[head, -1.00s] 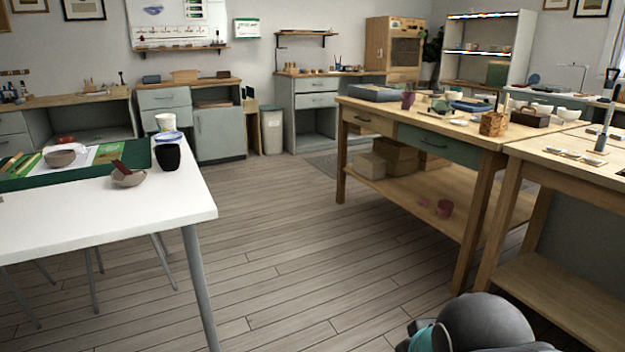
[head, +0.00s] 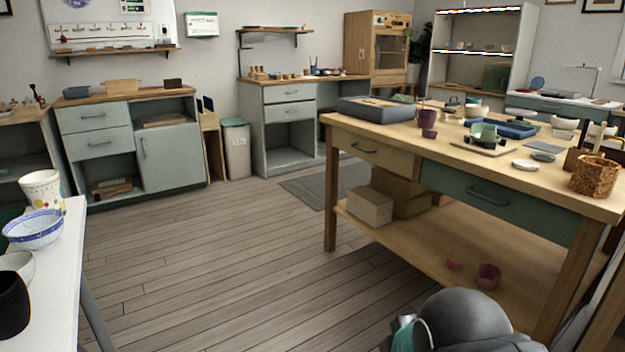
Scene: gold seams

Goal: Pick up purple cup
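A purple cup (head: 428,119) stands upright on the top of the wooden workbench (head: 385,126), behind its front edge and right of a grey-blue box. A second purplish-pink cup (head: 488,277) sits on the bench's lower shelf, with a small pinkish piece (head: 454,263) to its left. I cannot tell whether that piece is part of a cup. A rounded grey part of my own arm shows at the bottom right. My gripper's fingers are not in view, so nothing held can be seen.
The wooden floor (head: 230,265) in front of the bench is clear. A white table (head: 60,290) with bowls and a dark cup stands at left. Cardboard boxes (head: 370,207) fill the shelf's left end. A grey-blue box (head: 375,112), green cup (head: 483,133) and wicker basket (head: 596,176) are on the bench.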

